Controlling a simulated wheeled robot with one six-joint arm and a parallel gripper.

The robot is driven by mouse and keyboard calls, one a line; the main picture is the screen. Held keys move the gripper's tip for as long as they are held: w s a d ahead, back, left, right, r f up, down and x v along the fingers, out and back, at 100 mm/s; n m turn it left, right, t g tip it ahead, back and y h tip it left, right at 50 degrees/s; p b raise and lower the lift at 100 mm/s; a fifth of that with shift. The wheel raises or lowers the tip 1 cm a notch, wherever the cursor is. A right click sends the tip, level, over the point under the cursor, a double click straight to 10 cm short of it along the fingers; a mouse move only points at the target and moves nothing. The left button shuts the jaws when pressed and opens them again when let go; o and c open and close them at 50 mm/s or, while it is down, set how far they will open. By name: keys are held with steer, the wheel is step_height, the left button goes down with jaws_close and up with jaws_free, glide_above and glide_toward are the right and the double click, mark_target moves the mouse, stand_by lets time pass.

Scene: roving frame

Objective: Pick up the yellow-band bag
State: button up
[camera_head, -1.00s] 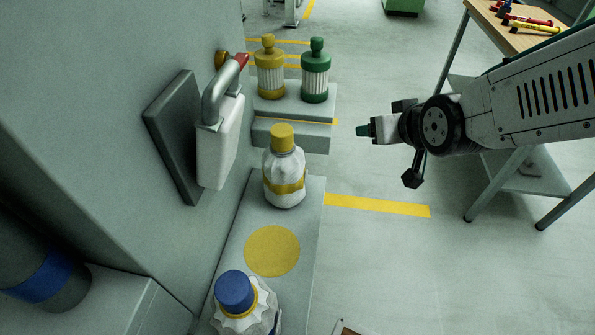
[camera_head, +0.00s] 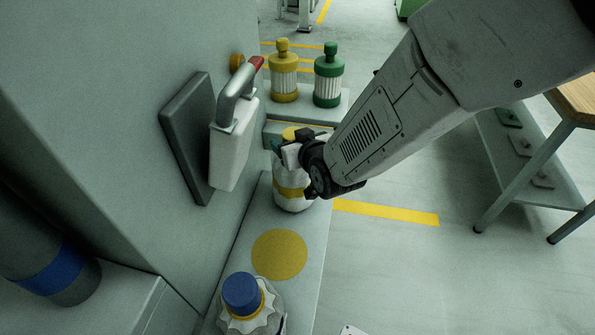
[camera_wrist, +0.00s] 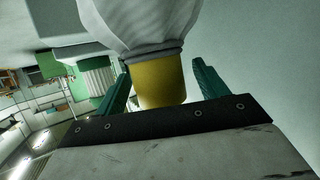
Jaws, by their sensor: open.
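The yellow-band bag (camera_head: 292,192) is white and bottle-shaped, with a yellow cap. It stands upright on the grey ledge, partly hidden behind my gripper (camera_head: 283,149) in the head view. In the wrist view its yellow cap (camera_wrist: 160,82) lies between the two green fingers of my open gripper (camera_wrist: 162,88), and its white body (camera_wrist: 140,25) shows beyond, upside down. A gap shows between the cap and the right finger. I cannot tell whether the left finger touches it.
A blue-capped bag (camera_head: 242,302) stands nearer on the ledge (camera_head: 302,285), past a yellow disc (camera_head: 279,254). Behind are a yellow canister (camera_head: 284,72) and a green canister (camera_head: 328,75). A handled white case (camera_head: 230,150) hangs on the left wall.

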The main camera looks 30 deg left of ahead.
steer(key=shift+w+a+f, duration=0.15)
steer(key=shift+w+a, duration=0.1)
steer(key=shift+a, duration=0.05)
steer(key=shift+c, duration=0.3)
jaws_close()
